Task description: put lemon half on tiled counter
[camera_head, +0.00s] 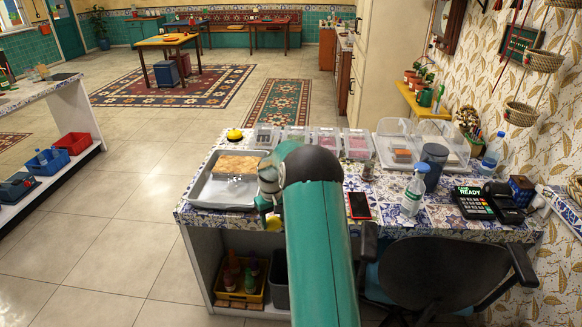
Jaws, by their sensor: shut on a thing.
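The tiled counter (384,208) has a blue-and-white patterned top and crosses the middle of the view. My gripper (265,207) is low over its front edge, just right of the metal tray. It is shut on a small yellow thing that looks like the lemon half (262,203).
Clear boxes (357,143) line the back. A chair (440,275) stands in front.

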